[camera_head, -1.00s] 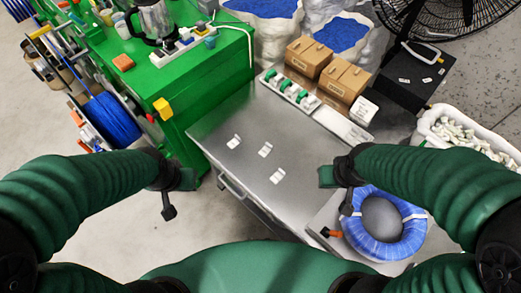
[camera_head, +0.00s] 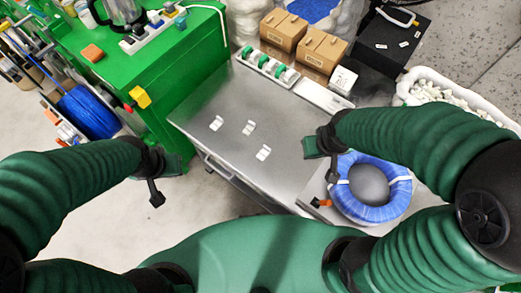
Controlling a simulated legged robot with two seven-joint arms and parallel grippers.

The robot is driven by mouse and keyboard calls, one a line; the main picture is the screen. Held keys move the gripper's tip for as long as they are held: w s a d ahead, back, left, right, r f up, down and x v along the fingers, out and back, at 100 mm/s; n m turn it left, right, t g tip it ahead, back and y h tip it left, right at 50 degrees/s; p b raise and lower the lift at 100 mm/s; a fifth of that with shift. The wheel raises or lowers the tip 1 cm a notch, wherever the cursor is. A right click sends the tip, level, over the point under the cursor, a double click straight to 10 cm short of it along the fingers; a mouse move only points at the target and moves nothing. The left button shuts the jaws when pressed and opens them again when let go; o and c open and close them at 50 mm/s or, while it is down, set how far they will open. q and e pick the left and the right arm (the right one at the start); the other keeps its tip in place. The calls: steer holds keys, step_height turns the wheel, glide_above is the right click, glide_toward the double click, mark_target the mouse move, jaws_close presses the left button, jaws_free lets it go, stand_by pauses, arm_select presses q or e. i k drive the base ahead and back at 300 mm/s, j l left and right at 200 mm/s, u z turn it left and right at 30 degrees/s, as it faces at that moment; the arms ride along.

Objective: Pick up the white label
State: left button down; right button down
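Three small white labels lie flat and apart on the grey metal table: a left one (camera_head: 216,124), a middle one (camera_head: 249,128) and a right one (camera_head: 263,153). My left gripper (camera_head: 170,165) is beyond the table's left edge, left of the labels. My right gripper (camera_head: 312,147) is over the table's right part, to the right of the right label and apart from it. Both grippers show only small and from above, so their finger opening is hard to see. No label is at either gripper.
A blue cable coil (camera_head: 371,188) lies at the table's right end by my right arm. A green cabinet (camera_head: 165,80) stands left. The table's middle is clear around the labels.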

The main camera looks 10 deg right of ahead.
mark_target(263, 154)
steer(key=i+j+z, duration=0.25)
steer(key=j+z, duration=0.25)
steer(key=i+j+z, duration=0.2)
steer(key=j, duration=0.3)
steer(key=j+z, duration=0.25)
steer(key=j, duration=0.1)
